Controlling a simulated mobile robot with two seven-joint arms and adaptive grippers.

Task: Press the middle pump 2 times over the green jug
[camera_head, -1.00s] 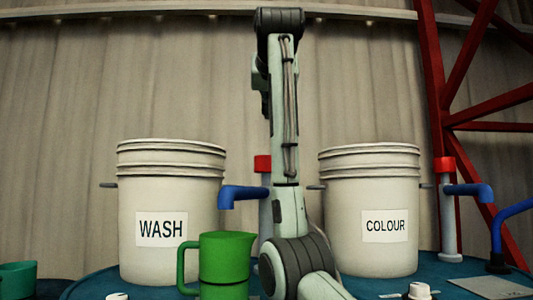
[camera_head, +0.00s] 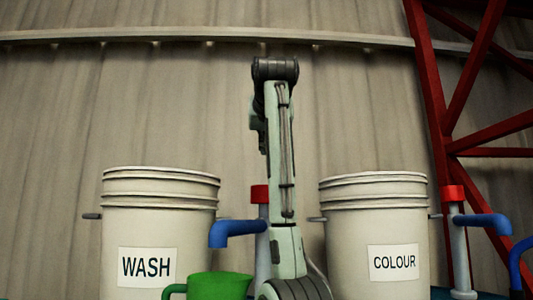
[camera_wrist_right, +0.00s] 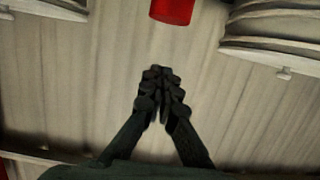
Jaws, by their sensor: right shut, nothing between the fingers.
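The middle pump has a red top (camera_head: 260,194) and a blue spout (camera_head: 236,230) that points left. It stands between the WASH and COLOUR buckets, partly behind my arm. The green jug (camera_head: 219,286) is below the spout, its lower part cut off by the frame edge. In the right wrist view, my right gripper (camera_wrist_right: 159,78) is shut and empty. The red pump top (camera_wrist_right: 172,10) is at the top edge of that view, apart from the fingertips. My left gripper is not in view.
The WASH bucket (camera_head: 158,225) stands left and the COLOUR bucket (camera_head: 375,225) right of the middle pump. Another pump (camera_head: 454,225) with a red top and blue spout stands at the right. Red steel framework (camera_head: 432,95) rises behind it.

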